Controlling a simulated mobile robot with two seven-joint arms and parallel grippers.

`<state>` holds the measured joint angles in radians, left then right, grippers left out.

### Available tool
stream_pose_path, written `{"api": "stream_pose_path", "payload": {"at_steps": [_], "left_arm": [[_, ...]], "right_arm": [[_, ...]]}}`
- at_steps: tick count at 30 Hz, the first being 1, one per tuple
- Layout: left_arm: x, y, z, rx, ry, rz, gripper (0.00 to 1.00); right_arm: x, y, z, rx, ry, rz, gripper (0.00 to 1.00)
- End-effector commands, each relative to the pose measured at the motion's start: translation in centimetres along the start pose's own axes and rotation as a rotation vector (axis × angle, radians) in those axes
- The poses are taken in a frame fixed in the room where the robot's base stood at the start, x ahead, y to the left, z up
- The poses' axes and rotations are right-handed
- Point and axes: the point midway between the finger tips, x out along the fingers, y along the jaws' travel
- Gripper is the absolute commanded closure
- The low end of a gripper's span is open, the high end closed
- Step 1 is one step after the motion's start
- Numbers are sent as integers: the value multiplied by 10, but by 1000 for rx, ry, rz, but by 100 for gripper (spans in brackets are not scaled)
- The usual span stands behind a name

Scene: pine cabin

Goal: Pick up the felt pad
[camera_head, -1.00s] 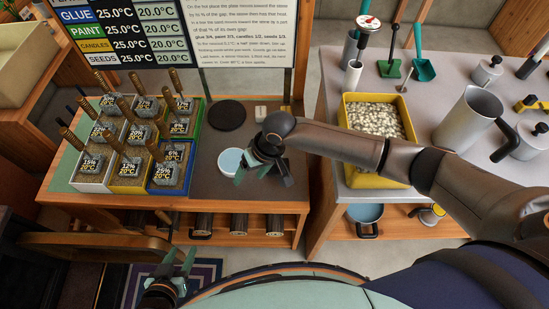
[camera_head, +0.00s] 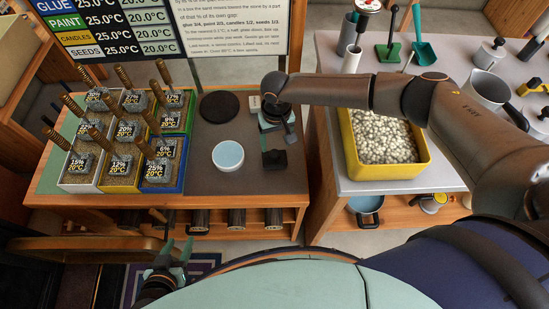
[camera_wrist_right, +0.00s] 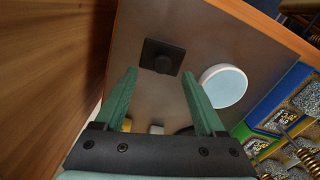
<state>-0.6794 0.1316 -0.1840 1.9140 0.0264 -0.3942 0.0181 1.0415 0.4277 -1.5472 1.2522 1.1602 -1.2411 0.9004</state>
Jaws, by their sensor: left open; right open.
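In the head view the dark pad (camera_head: 274,160) sits right of the pale blue bowl. My right gripper (camera_head: 277,125) is open and empty, above the bench behind the pad. In the right wrist view its two green fingers (camera_wrist_right: 158,72) are spread, and the pad shows between and just beyond the tips, apart from them. My left gripper (camera_head: 178,247) is open and empty, low in front of the bench.
The pale blue bowl (camera_head: 228,155) stands close to the pad. A black disc (camera_head: 219,106) and a small cream block (camera_head: 254,103) lie behind. Boxes of handled stones (camera_head: 125,140) fill the bench's left side. A yellow tray of pale pellets (camera_head: 430,155) stands on the right table.

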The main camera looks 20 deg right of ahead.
Motion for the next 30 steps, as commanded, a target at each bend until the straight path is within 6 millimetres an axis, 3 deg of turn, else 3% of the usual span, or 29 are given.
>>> {"api": "stream_pose_path", "payload": {"at_steps": [10, 19, 30], "left_arm": [[7, 0, 7, 0, 0, 0, 50], [6, 0, 7, 0, 0, 0, 50], [6, 0, 7, 0, 0, 0, 50]], "right_arm": [[47, -4, -2, -1, -2, 1, 28], [50, -4, -2, -1, -1, 0, 28], [50, -4, -2, -1, -1, 0, 70]]}}
